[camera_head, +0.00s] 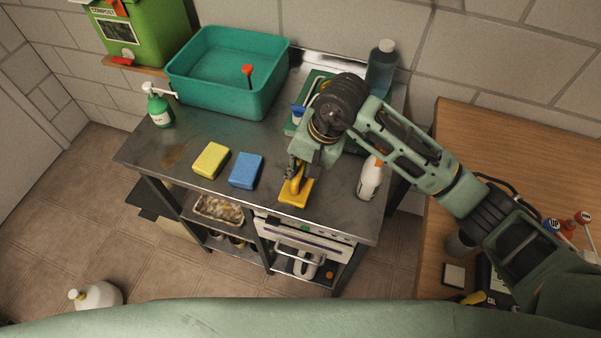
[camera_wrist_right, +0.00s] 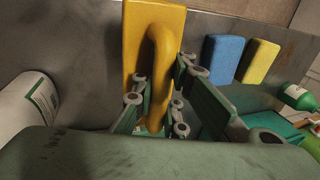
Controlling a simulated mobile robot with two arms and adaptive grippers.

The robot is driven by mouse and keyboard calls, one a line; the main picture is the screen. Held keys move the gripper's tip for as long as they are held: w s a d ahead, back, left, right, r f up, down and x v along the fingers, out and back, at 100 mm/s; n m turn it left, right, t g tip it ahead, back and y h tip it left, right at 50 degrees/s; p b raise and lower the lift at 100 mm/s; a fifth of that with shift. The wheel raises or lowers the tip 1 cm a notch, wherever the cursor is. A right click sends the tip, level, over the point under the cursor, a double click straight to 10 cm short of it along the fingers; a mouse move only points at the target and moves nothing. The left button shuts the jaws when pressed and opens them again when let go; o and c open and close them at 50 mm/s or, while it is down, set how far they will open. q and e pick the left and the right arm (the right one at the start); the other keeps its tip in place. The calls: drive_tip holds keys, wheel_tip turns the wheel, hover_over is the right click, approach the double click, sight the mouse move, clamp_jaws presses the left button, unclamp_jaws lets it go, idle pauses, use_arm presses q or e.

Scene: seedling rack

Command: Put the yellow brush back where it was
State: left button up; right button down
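The yellow brush (camera_head: 296,192), a flat block with a looped handle, is at the front part of the metal table (camera_head: 155,150), right of the blue sponge. My right gripper (camera_head: 297,168) points down over it. In the right wrist view the brush's handle (camera_wrist_right: 160,55) runs between the two fingers (camera_wrist_right: 160,88), which sit close against its sides; they look shut on it. I cannot tell whether the brush's underside touches the table. My left gripper is in neither view.
A blue sponge (camera_head: 246,170) and a yellow sponge (camera_head: 211,160) lie left of the brush. A white bottle (camera_head: 370,178) stands to the right. Behind are a teal basin (camera_head: 215,90), a green soap bottle (camera_head: 159,109), a green tray (camera_head: 300,127) and a dark bottle (camera_head: 381,68).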

wheel_tip(320, 180, down, 4)
drive_tip(key=shift+w+r+p, duration=0.1)
drive_tip(key=shift+w+p, duration=0.05)
drive_tip(key=shift+p, duration=0.4)
drive_tip(key=shift+f+b, duration=0.2)
drive_tip(key=shift+b, duration=0.1)
drive_tip(key=c, duration=2.1)
unclamp_jaws()
drive_tip(key=shift+r, duration=0.1)
drive_tip(key=o, duration=0.3)
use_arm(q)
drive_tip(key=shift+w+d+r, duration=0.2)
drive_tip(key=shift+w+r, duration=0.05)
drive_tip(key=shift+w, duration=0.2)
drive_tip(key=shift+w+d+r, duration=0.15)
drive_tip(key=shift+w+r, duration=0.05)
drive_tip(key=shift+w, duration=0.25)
use_arm(e)
drive_tip(key=shift+o, duration=0.2)
drive_tip(key=shift+d, duration=0.1)
